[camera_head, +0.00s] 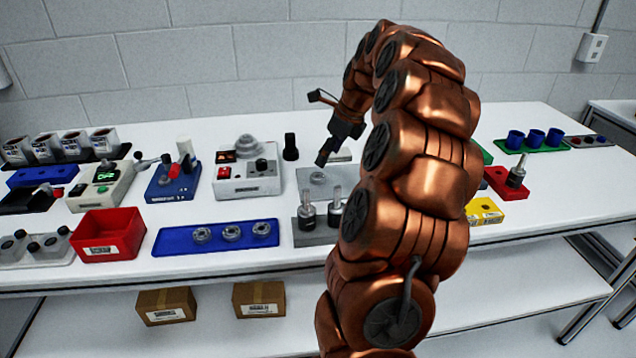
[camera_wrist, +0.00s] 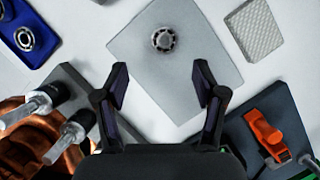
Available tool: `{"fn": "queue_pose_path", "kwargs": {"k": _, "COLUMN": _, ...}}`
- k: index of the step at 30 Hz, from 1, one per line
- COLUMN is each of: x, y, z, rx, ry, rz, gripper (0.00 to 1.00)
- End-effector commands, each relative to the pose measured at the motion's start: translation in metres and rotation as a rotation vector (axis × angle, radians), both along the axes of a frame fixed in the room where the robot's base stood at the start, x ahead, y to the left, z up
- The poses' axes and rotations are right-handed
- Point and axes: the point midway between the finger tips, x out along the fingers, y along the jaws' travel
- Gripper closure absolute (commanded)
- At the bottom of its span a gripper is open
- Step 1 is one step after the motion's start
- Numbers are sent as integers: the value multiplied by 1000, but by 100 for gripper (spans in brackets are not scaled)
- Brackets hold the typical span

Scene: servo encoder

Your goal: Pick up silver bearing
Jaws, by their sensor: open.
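A silver bearing (camera_wrist: 164,40) lies flat on a light grey square plate (camera_wrist: 190,85), near the plate's far part in the wrist view. My gripper (camera_wrist: 162,80) is open and empty, its two fingers spread on the near side of the bearing and not touching it. In the head view my gripper (camera_head: 324,156) points down above the grey plate (camera_head: 319,190), and the bearing (camera_head: 318,177) shows small there. More silver bearings (camera_head: 231,232) sit in a row on a blue tray (camera_head: 172,244) left of the plate.
A grey block with two upright metal-shafted parts (camera_head: 307,217) stands close in front of the plate. A white control box (camera_head: 247,183) is left of it. A dark fixture with an orange part (camera_wrist: 262,130) is at lower right in the wrist view.

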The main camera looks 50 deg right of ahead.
Motion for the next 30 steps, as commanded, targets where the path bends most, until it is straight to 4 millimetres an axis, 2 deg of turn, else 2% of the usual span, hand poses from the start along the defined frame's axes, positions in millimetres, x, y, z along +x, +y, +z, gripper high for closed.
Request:
{"fn": "queue_pose_path", "kwargs": {"k": 3, "x": 0, "y": -7, "z": -6, "rx": 10, "ry": 1, "rz": -35, "gripper": 30}}
{"fn": "queue_pose_path", "kwargs": {"k": 14, "x": 11, "y": -3, "z": -32, "rx": 10, "ry": 3, "rz": -31, "gripper": 30}}
{"fn": "queue_pose_path", "kwargs": {"k": 24, "x": 27, "y": 1, "z": -71, "rx": 11, "ry": 3, "rz": -31, "gripper": 30}}
{"fn": "queue_pose_path", "kwargs": {"k": 30, "x": 29, "y": 0, "z": -73, "rx": 8, "ry": 1, "rz": -31, "gripper": 30}}
